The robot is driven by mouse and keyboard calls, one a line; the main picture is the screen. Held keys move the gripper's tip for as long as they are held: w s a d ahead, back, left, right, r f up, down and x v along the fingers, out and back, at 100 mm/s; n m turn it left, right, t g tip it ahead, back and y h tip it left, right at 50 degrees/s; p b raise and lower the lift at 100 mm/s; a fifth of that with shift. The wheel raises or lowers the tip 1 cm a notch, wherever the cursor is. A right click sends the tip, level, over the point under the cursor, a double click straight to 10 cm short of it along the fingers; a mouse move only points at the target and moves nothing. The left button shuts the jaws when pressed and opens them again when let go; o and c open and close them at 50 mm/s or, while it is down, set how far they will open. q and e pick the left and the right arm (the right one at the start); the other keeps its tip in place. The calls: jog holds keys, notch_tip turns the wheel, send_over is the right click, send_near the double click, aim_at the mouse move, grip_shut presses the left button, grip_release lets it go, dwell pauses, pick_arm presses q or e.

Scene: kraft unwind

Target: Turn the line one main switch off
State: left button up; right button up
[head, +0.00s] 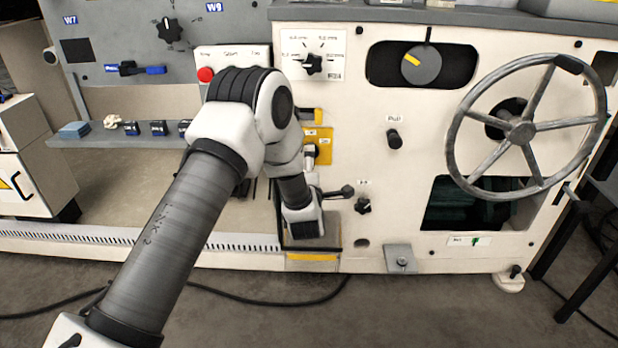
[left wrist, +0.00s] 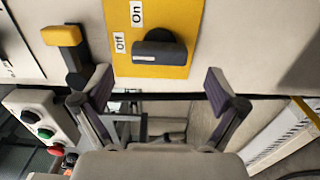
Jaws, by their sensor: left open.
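The switch is a black rotary handle (left wrist: 158,52) on a yellow plate (left wrist: 185,15) with "Off" and "On" labels, seen in the left wrist view. The handle lies roughly level across that picture. I cannot tell for certain which label it points to. A yellow plate (head: 324,152) also shows in the head view, partly hidden behind my left arm. My left gripper (left wrist: 160,86) is open and empty, its two fingertips apart below the handle in the wrist view and not touching it. Its fingers are hard to make out in the head view. My right gripper is not in view.
A yellow-tipped lever (left wrist: 63,38) stands left of the plate in the wrist view, near one finger. Green and red push buttons (left wrist: 45,133) are further left. In the head view a large handwheel (head: 463,143) is at the right and a shelf (head: 100,137) at the left.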

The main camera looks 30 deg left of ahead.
pick_arm(q)
jog(key=v, duration=0.8)
jog(key=shift+a, duration=0.1)
jog(key=s+d+f+m+g+h, duration=0.35)
jog(key=s+f, duration=0.35)
jog(key=f, duration=0.4)
jog(key=s+d+f+m+g+h, duration=0.2)
jog(key=s+d+f+m+g, duration=0.15)
jog(key=s+f, duration=0.6)
jog(key=s+d+f+m+g+h, duration=0.2)
jog(key=s+d+f+m+g, duration=0.15)
jog(key=s+m, duration=0.6)
jog(key=s+d+f+m+g+h, duration=0.25)
jog(key=s+f+m+g, duration=0.25)
jog(key=s+m, duration=0.4)
notch_tip(320, 180, up, 37)
jog(key=n+p, duration=0.1)
jog(key=p, duration=3.6)
jog(key=shift+s+f, duration=0.15)
jog(key=shift+s, duration=0.1)
